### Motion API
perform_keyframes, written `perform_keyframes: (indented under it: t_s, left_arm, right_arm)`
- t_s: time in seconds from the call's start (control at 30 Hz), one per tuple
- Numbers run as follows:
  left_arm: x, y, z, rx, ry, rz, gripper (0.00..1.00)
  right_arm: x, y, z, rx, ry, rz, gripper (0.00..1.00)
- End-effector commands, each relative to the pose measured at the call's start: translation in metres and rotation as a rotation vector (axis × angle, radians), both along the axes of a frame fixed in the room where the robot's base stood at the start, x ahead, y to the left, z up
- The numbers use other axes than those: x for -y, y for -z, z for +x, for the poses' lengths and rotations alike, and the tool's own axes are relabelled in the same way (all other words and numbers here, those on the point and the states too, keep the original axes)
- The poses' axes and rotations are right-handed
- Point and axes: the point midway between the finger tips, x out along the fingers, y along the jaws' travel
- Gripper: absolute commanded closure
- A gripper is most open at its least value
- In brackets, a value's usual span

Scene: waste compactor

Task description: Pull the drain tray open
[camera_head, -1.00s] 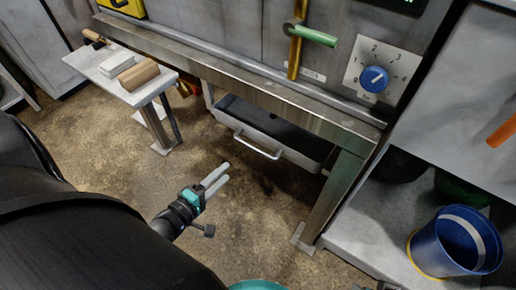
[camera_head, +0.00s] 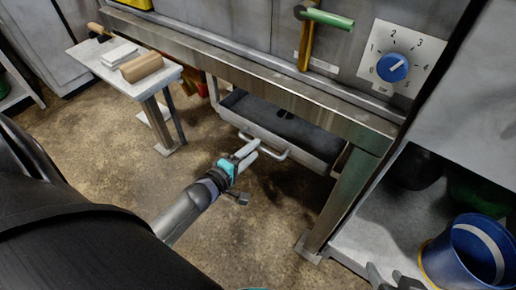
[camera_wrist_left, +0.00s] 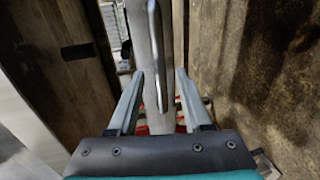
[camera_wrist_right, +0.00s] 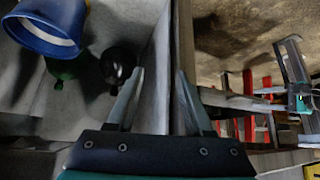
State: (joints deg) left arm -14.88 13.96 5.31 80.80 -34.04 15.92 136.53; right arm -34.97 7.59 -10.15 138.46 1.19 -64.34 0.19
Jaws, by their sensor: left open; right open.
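The drain tray (camera_head: 310,146) is a grey, shallow tray with a dark inside, hung under the steel bench. Its bar handle (camera_head: 272,154) is on the front face. My left gripper (camera_head: 247,152) is at the left end of the handle in the head view. In the left wrist view the handle (camera_wrist_left: 156,55) runs between the two open fingers (camera_wrist_left: 160,98), with gaps on both sides. My right gripper (camera_wrist_right: 157,95) is open and empty in its wrist view, near the shelf side. In the head view only a bit of it shows at the bottom edge.
A small table (camera_head: 92,58) with a wooden block (camera_head: 141,67) stands at the left. The bench leg (camera_head: 343,200) is right of the tray. A blue bucket (camera_head: 468,255) stands on the low shelf at the right. The floor before the tray is clear.

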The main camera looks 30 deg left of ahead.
Motion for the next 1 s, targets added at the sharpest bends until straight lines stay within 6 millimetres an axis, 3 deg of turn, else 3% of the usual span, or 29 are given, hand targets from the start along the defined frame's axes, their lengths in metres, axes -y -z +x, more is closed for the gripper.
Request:
perform_keyframes:
  t_s: [0.5,0.97,1.0]
  left_arm:
    - [0.002,0.006,0.029,0.001,0.001,0.000,0.50]
    - [0.003,0.007,0.032,0.000,0.000,0.000,0.50]
    - [0.003,0.007,0.032,0.000,0.000,0.000,0.55]
  right_arm:
    - [-0.031,0.000,0.020,0.227,-0.035,0.112,0.48]
    - [-0.035,-0.002,0.022,0.258,-0.039,0.128,0.48]
    - [-0.035,-0.002,0.022,0.258,-0.038,0.127,0.48]
